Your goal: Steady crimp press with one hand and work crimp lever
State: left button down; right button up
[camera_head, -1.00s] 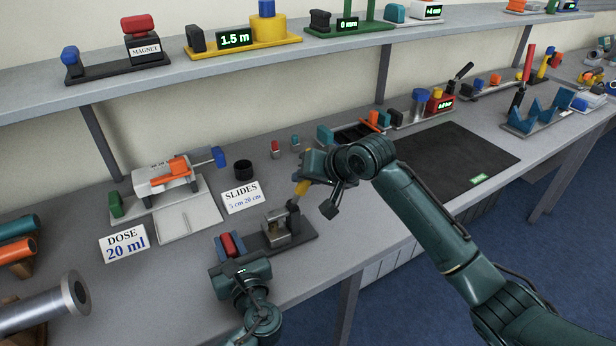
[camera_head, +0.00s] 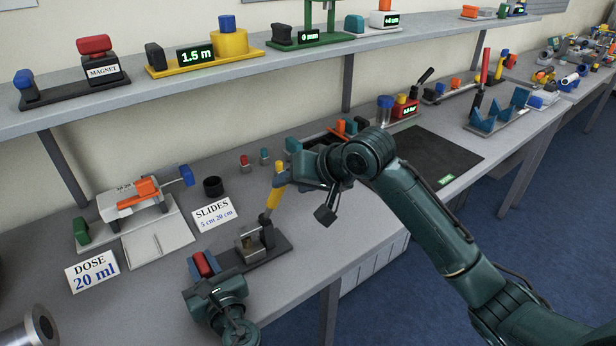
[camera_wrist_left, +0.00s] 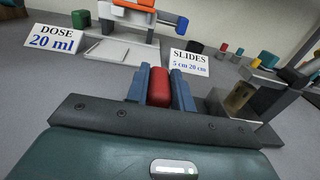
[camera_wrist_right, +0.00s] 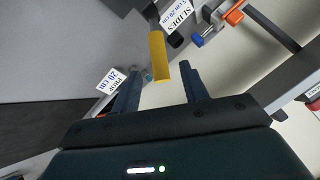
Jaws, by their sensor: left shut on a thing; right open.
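The crimp press stands on a dark base plate (camera_head: 272,250), with a metal block (camera_head: 250,243) and a lever with a yellow grip (camera_head: 275,194) that leans up to the right. My left gripper (camera_head: 203,264) is shut on the red block (camera_wrist_left: 159,87) at the left end of the base, with a blue finger on each side. My right gripper (camera_wrist_right: 158,74) is open. In the right wrist view the yellow grip (camera_wrist_right: 159,55) lies in front of the gap between its fingertips. In the head view the right gripper is just right of the grip's upper end; contact cannot be told.
A SLIDES card (camera_head: 214,213), a black cup (camera_head: 213,186) and a syringe rig (camera_head: 137,196) with a DOSE card (camera_head: 92,271) stand left and behind. A dark mat (camera_head: 434,158) lies to the right. The table's front edge is close to the press.

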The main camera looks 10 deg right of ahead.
jog(key=v, duration=0.5)
jog(key=shift+s, duration=0.15)
pick_arm(q)
jog(key=c, duration=1.1)
grip_release()
jog(key=shift+s, duration=0.15)
